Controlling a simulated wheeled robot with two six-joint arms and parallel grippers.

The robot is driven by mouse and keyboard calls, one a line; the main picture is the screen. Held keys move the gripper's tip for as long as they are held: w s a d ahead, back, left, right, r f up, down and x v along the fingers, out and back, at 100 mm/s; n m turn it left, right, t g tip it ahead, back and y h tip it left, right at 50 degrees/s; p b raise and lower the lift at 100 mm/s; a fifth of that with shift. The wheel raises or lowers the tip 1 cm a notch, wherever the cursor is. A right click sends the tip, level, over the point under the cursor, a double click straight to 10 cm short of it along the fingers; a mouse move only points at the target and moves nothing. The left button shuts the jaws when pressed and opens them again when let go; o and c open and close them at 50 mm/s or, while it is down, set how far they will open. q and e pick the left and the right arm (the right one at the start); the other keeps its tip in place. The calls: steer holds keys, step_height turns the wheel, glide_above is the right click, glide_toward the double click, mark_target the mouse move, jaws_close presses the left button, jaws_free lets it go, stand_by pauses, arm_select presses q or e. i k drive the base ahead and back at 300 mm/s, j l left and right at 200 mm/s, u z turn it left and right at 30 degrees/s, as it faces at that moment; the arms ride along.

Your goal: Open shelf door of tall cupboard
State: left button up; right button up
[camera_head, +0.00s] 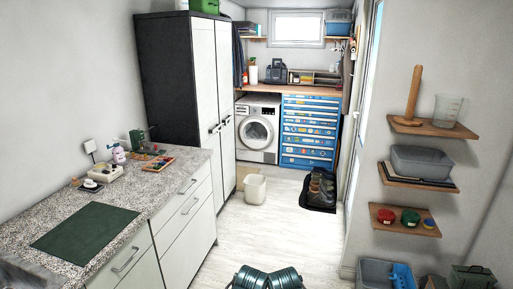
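The tall cupboard (163,75) stands against the left wall, beyond the counter. Its side is dark and its front has two tall pale doors. The left door (203,85) and the right door (225,75) both look shut. A dark handle (215,128) sits on the left door near the middle seam, and another handle (227,120) sits on the right door. The lower left part of the front is hidden behind the counter. The inside of the cupboard is hidden. Neither of my grippers is in view.
A speckled counter (180,187) with drawers stands in front of the cupboard at left. A cream bin (255,189) is on the floor near the cupboard. A shoe mat (318,208) lies at right. Pale floor (265,235) between is clear.

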mark_target(203, 34)
steer(key=i, duration=3.6)
steer(key=i+u, duration=0.25)
steer(key=i+l, duration=0.05)
steer(key=i, duration=0.05)
